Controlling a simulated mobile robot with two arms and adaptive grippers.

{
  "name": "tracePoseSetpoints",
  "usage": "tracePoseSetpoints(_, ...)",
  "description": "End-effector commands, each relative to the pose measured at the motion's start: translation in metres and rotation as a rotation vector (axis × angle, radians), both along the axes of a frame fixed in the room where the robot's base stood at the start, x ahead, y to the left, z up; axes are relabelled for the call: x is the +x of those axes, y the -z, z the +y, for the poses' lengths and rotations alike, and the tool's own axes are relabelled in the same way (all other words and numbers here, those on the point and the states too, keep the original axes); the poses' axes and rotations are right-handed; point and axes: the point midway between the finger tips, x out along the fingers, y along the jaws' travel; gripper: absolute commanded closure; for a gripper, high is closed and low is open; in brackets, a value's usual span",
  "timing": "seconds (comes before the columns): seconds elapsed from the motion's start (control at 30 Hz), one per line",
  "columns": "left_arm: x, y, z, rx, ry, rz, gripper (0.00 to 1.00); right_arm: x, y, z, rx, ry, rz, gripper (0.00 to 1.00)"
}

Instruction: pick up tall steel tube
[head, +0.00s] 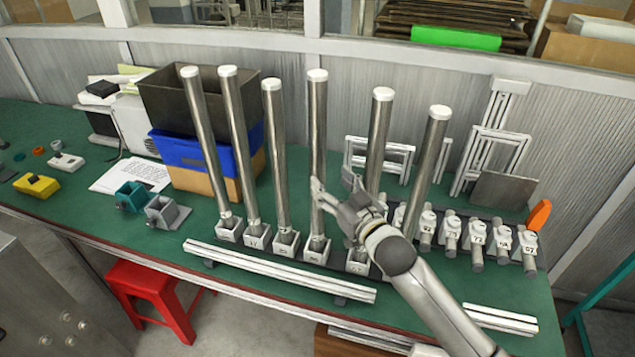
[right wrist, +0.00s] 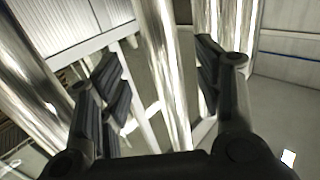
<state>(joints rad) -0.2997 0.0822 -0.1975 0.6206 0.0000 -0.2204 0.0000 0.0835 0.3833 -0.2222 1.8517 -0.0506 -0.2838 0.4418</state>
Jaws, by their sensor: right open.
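Several tall steel tubes with white caps stand in a row in small pale numbered blocks on the green bench; one is the fourth from the left (head: 317,125), another the fifth (head: 379,140). My right gripper (head: 334,190) reaches in from the lower right, at about mid-height of these tubes, its fingers overlapping the fourth tube. In the right wrist view, my right gripper (right wrist: 160,85) is open. One shiny tube (right wrist: 166,70) shows between its fingers, with no clear contact. Which tube this is I cannot tell for sure. My left gripper is not in view.
Other tubes stand close on both sides in the right wrist view, left (right wrist: 28,95) and right (right wrist: 228,40). A pale rail (head: 280,272) lies along the bench's front. Small numbered fittings (head: 476,235) stand at right. A dark bin (head: 180,100) stands behind the left tubes.

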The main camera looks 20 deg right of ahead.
Motion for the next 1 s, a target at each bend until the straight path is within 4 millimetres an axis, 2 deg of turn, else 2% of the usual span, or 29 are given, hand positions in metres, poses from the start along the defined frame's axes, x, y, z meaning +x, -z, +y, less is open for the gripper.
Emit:
tracePoseSetpoints(0.1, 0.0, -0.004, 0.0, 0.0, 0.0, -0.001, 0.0, 0.012, -0.001, 0.003, -0.001, 0.0, 0.0, 0.4)
tracePoseSetpoints(0.37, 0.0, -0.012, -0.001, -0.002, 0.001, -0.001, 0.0, 0.026, -0.004, 0.006, 0.0, 0.001, 0.002, 0.4)
tracePoseSetpoints(0.57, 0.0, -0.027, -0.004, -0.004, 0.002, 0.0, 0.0, 0.049, -0.009, 0.013, -0.001, 0.0, 0.002, 0.4)
tracePoseSetpoints(0.7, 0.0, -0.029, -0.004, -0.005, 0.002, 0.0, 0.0, 0.062, -0.006, 0.015, -0.001, 0.001, 0.002, 0.4)
tracePoseSetpoints(1.0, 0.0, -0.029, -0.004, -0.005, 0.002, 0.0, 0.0, 0.068, -0.004, 0.017, -0.001, 0.0, 0.002, 0.4)
